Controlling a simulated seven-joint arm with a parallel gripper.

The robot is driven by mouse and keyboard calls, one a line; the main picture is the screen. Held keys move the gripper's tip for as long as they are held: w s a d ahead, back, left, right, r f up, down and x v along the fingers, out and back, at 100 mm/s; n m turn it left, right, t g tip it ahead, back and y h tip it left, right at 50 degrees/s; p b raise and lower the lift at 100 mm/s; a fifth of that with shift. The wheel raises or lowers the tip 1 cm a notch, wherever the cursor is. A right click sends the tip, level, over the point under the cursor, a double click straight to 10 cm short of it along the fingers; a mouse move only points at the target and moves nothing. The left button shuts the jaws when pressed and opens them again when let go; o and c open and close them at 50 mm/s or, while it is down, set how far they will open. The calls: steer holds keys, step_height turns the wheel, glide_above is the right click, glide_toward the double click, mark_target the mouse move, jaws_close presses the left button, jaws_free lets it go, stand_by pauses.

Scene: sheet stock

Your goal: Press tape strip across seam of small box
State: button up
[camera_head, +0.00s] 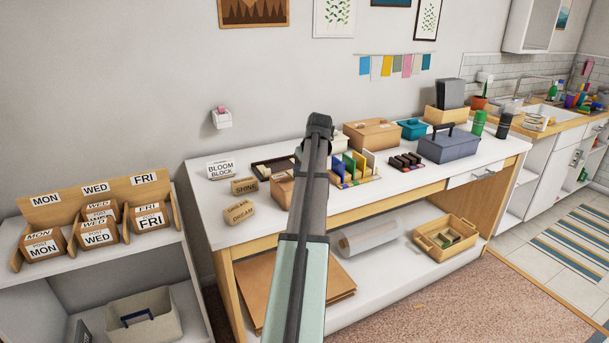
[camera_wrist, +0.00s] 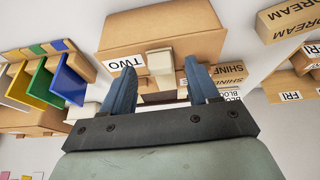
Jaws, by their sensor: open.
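A brown cardboard box (camera_wrist: 165,40) with a white "TWO" label fills the upper middle of the wrist view. A short cream strip (camera_wrist: 158,62), which looks like tape, lies at the box's near edge; whether it is stuck down I cannot tell. My gripper (camera_wrist: 161,78) is open, its two blue fingers on either side of the strip; contact cannot be made out. In the head view a small brown box (camera_head: 281,190) stands on the white bench, its right side hidden by my arm. My gripper's fingers are hidden there.
The "SHINE" block (camera_head: 244,186) and "DREAM" block (camera_head: 239,212) lie left of the box. Coloured upright sheets (camera_head: 352,166) stand to the right, with a larger carton (camera_head: 371,135) behind. A grey-blue toolbox (camera_head: 449,145) is farther right. The bench's front left is clear.

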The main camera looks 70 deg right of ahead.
steer(key=v, duration=1.1)
steer(key=shift+r, duration=0.3)
steer(key=shift+s+a, duration=0.1)
